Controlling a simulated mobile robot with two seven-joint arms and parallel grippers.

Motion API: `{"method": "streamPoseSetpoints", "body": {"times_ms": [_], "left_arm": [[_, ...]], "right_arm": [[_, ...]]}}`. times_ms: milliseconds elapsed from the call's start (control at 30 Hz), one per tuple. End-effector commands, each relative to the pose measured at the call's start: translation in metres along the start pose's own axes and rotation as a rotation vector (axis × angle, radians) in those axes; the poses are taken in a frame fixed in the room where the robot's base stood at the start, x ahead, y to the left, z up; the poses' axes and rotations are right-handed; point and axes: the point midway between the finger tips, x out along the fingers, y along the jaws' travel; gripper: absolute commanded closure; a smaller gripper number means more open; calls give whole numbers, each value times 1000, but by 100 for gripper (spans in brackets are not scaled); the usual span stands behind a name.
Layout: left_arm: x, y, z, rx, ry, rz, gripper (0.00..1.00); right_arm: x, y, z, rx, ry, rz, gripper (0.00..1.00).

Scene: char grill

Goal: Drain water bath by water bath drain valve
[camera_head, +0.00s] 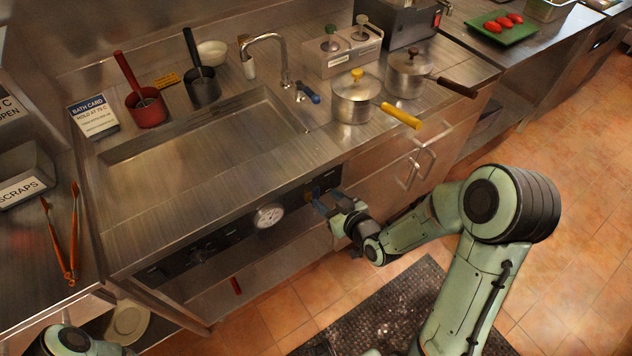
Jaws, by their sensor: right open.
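The water bath (190,150) is a wide steel basin sunk in the counter, and its surface looks flat and steel-coloured. A small red piece (236,286) shows below its front panel; it may be the drain valve handle, but it is too small to tell. My right gripper (328,202) is open at the right end of the front panel, to the right of and above the red piece. I cannot tell if its fingers touch the panel. My left arm (68,341) shows at the bottom left, and its gripper is not in view.
The front panel carries a round dial (268,215). A faucet (272,50), red pot (146,108), and dark pot (202,88) stand behind the bath. Lidded pots (356,97) stand right of it. Orange tongs (60,240) lie left. A dark mat (395,305) covers the floor below.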

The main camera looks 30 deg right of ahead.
Motion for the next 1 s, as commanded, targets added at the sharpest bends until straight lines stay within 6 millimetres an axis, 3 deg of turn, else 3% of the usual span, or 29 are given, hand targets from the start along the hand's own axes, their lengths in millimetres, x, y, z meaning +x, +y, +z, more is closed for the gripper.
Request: {"method": "streamPoseSetpoints", "body": {"times_ms": [133,400,833,900,1000], "left_arm": [[-22,10,-7,4,13,4,31],[-25,12,-8,5,14,5,31],[-26,12,-8,6,15,5,31],[-26,12,-8,6,15,5,31],[-26,12,-8,6,15,5,31]], "right_arm": [[15,-1,-4,2,-1,-1,51],[58,-1,0,-1,1,-1,51],[67,-1,0,-1,0,0,51],[67,-1,0,-1,0,0,74],[67,-1,0,-2,0,0,100]]}}
